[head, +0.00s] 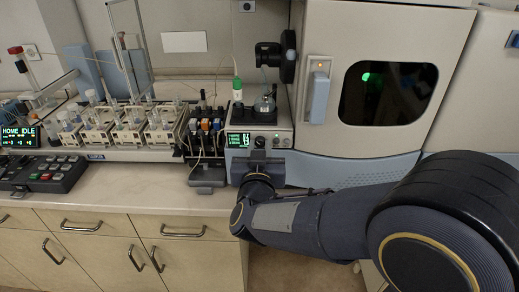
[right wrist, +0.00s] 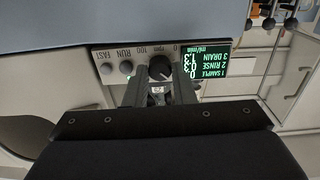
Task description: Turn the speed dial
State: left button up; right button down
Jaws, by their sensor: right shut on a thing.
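The speed dial (right wrist: 160,67) is a round black knob on the grey pump panel. In the right wrist view, which is upside down, it sits between the RUN and FAST buttons (right wrist: 116,67) and the green-lit display (right wrist: 209,63). My right gripper (right wrist: 160,82) is at the dial, its fingers shut on it from the front; the fingers partly hide the dial's sides. In the head view the dial (head: 260,141) shows just above my right gripper (head: 259,153), on the front of the pump unit (head: 285,131). My left gripper is not in view.
A tubing pump head (head: 205,135) and a sample rack (head: 125,132) stand left of the pump unit. A large cabinet with a dark window (head: 388,93) stands to the right. A control box (head: 45,174) lies far left. The counter front (head: 130,190) is clear.

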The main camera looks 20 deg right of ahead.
jog(key=shift+m, duration=0.8)
jog(key=c, duration=1.2)
grip_release()
jog(key=v, duration=0.7)
jog(key=shift+s, duration=0.4)
jog(key=shift+a, duration=0.15)
